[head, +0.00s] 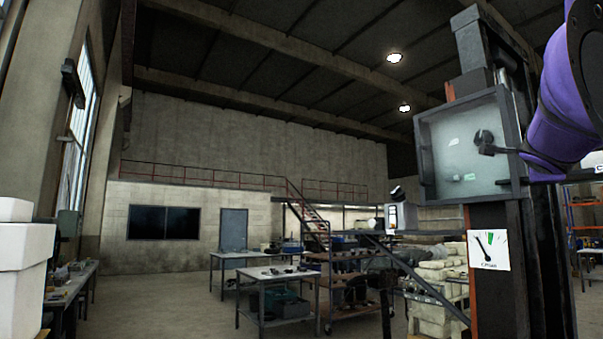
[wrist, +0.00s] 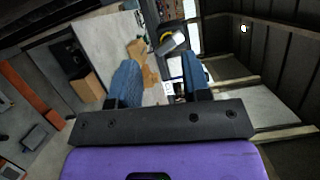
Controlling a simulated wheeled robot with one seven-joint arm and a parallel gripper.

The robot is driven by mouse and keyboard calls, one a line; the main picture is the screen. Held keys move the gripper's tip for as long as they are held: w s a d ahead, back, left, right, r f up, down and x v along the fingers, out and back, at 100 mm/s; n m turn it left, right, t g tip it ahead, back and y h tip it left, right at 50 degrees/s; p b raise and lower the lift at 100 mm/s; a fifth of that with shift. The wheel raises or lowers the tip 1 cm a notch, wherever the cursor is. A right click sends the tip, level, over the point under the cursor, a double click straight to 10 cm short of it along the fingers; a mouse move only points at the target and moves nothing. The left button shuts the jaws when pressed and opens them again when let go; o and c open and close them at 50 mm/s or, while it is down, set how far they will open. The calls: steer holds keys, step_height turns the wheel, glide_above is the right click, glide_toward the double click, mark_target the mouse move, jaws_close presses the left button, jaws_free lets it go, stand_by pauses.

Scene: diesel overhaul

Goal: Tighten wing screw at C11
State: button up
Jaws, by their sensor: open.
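My gripper (wrist: 160,75) shows in the wrist view, with two blue fingers spread apart on a dark bar. It is open, and I see nothing held between the fingers. I cannot make out a wing screw or a C11 label in either view. In the head view a grey box with a pale, see-through front (head: 455,155) is fixed to a dark column on the right. A dark round part (head: 484,137) sits at its right side; I cannot tell what it is. My purple arm covers the area to its right.
A white card with a dial (head: 488,250) hangs below the box; its lettering is too small to read. A small white device with a dark top (head: 399,212) stands left of the column. Cluttered tables (head: 268,274) stand behind. Open floor (head: 165,295) lies at the left.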

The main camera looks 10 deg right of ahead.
steer(key=shift+w+a+r, duration=0.2)
steer(key=shift+a+r, duration=0.05)
steer(key=shift+r, duration=0.2)
steer(key=shift+y, duration=0.3)
steer(key=shift+d+n, duration=0.1)
steer(key=shift+n, duration=0.8)
steer(key=shift+w+d+n+g+h, duration=0.25)
steer(key=shift+d+n+g, duration=0.4)
steer(key=shift+n+g, duration=1.45)
steer(key=shift+w+d+n+g+h, duration=0.1)
steer(key=shift+w+d+n+g, duration=0.45)
steer(key=shift+n, duration=2.8)
steer(key=shift+w+d+n+g+h, duration=0.15)
steer(key=shift+d+n+g, duration=0.65)
steer(key=shift+n+g, duration=1.4)
steer(key=shift+d+n+t, duration=0.1)
steer(key=shift+n+t, duration=0.45)
steer(key=shift+w+d, duration=0.35)
steer(key=shift+d, duration=0.55)
steer(key=shift+w+d, duration=0.3)
steer(key=shift+d, duration=0.55)
